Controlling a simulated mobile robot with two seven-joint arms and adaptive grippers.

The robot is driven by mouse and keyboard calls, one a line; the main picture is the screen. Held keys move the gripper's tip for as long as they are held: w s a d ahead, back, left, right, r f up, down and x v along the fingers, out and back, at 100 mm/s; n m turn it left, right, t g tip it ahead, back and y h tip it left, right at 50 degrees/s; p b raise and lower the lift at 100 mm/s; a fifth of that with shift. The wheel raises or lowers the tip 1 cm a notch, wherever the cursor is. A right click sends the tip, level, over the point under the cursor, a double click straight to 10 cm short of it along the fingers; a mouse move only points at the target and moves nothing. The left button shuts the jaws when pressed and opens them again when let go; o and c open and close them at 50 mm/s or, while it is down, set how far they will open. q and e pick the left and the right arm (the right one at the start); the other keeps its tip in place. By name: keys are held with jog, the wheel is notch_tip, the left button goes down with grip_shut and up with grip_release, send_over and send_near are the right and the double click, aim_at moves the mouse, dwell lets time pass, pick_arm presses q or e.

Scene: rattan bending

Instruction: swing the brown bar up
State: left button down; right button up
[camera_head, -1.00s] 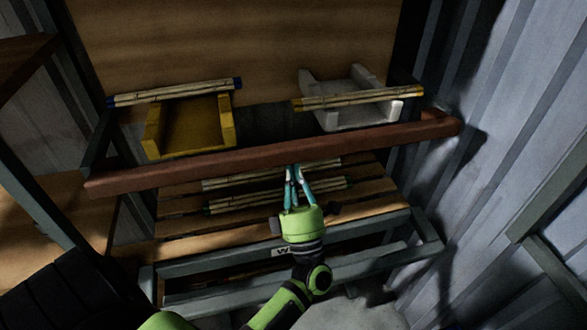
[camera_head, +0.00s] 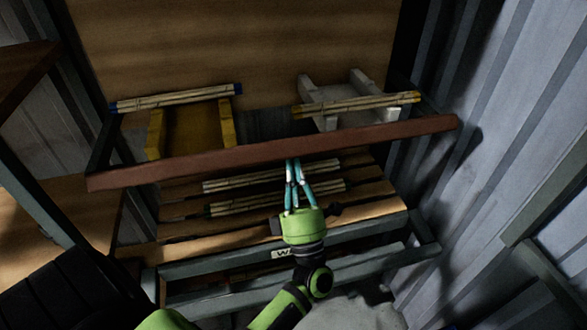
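The brown bar (camera_head: 220,161) is a long flat beam that spans the rack from left to right, with its right end a little higher in the picture. It is joined to dark side arms and hides the lower parts of the yellow mold (camera_head: 195,132) and the white mold (camera_head: 335,120). My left gripper (camera_head: 293,161) comes up from below with its teal fingers drawn together. Its fingertips are at the bar's lower edge near the middle and look to touch it from below, not around it. My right gripper is not in view.
Bundles of rattan rods lie across the yellow mold (camera_head: 180,99) and the white mold (camera_head: 360,104). More bundles lie on the slatted shelf (camera_head: 375,196) below the bar. A wooden board (camera_head: 230,40) stands behind. A corrugated wall (camera_head: 500,150) is at the right.

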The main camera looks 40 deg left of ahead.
aim_at(292, 146)
pick_arm(q)
jog(key=shift+s+d+r+p, duration=0.15)
jog(key=shift+r+p, duration=0.15)
jog(key=shift+r, duration=0.5)
jog(key=shift+r+p, duration=0.75)
jog(key=shift+r, duration=0.1)
jog(key=shift+a+r, duration=0.15)
jog(key=shift+a, duration=0.05)
jog(key=shift+w+a+r+p, duration=0.25)
jog(key=shift+w+r+p, duration=0.15)
jog(key=shift+r+p, duration=0.3)
jog(key=shift+r, duration=0.1)
